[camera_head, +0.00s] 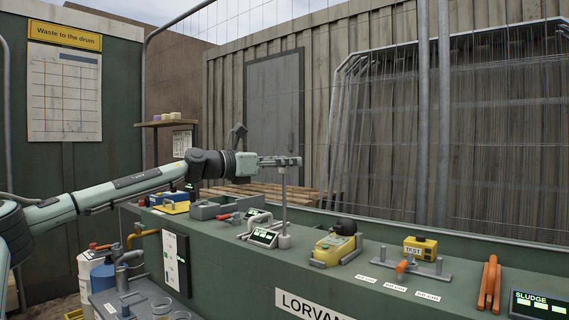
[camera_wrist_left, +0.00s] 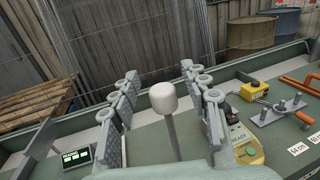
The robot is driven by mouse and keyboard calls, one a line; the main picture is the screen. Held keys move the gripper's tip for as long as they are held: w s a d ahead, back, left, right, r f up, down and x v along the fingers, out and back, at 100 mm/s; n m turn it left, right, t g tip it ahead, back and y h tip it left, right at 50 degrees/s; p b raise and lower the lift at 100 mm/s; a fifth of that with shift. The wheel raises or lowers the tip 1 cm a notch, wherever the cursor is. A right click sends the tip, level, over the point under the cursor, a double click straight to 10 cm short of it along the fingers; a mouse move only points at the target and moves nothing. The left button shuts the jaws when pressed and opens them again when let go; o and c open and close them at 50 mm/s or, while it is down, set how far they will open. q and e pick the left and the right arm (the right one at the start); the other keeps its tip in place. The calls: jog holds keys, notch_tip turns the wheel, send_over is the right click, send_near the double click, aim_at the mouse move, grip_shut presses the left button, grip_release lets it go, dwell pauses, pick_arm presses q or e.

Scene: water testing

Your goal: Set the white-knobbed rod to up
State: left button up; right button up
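The white-knobbed rod (camera_head: 284,205) stands upright from a small collar on the green bench, beside a small display. In the camera_head view its top meets my left gripper (camera_head: 286,161), whose fingers hide the knob. In the left wrist view the white knob (camera_wrist_left: 163,97) is between the two fingers of my left gripper (camera_wrist_left: 160,72), with a gap on each side. The fingers are open and not closed on it. The rod's grey shaft (camera_wrist_left: 173,136) runs down below the knob. My right gripper is in neither view.
Right of the rod are a yellow tester (camera_head: 336,247), a yellow TEST box (camera_head: 420,247) by an orange-handled valve, orange handles (camera_head: 489,284) and a SLUDGE display (camera_head: 539,304). A grey tray (camera_head: 208,211) and red-handled part are left. Wire fence stands behind the bench (camera_head: 395,264).

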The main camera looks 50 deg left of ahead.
pick_arm(q)
jog(key=shift+s, duration=0.1)
jog(key=s+a, duration=0.1)
jog(key=s, duration=1)
jog(key=shift+s+a, duration=0.35)
jog(key=shift+f, duration=0.1)
dwell(0.4)
